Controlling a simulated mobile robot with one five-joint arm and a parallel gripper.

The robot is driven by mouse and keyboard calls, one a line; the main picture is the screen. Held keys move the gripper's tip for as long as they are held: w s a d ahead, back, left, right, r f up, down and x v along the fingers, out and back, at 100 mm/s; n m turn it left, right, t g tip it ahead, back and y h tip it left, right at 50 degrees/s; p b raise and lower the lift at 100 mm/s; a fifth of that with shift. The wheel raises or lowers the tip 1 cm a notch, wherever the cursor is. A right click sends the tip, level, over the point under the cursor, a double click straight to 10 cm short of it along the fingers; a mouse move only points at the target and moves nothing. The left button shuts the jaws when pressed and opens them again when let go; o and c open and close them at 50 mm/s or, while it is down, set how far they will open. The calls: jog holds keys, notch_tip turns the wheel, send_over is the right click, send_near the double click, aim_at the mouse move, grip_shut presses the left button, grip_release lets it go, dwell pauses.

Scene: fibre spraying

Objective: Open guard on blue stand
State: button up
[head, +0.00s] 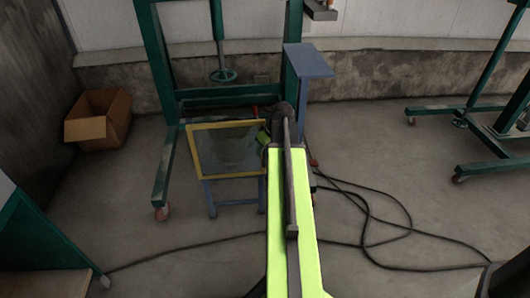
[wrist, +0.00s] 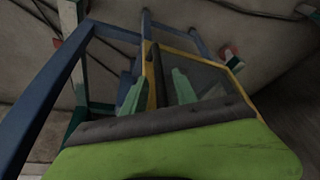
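The guard (head: 194,150) is a yellow frame around a see-through panel, at the front of the blue stand (head: 234,190) in the head view. Its yellow edge (wrist: 151,75) and grey panel also show in the wrist view. My gripper (wrist: 157,92) has two pale green fingers spread apart, with the guard's near yellow edge showing between them. I cannot tell whether either finger touches it. In the head view, my arm hides most of the gripper and the stand's right part.
A green metal frame (head: 161,165) stands around and behind the stand. A blue raised plate (head: 308,62) is to its right. Black cables (head: 365,215) lie on the floor at right. A cardboard box (head: 86,128) is at left. Another green frame (head: 485,148) stands far right.

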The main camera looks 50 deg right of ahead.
grip_shut()
dwell(1.4)
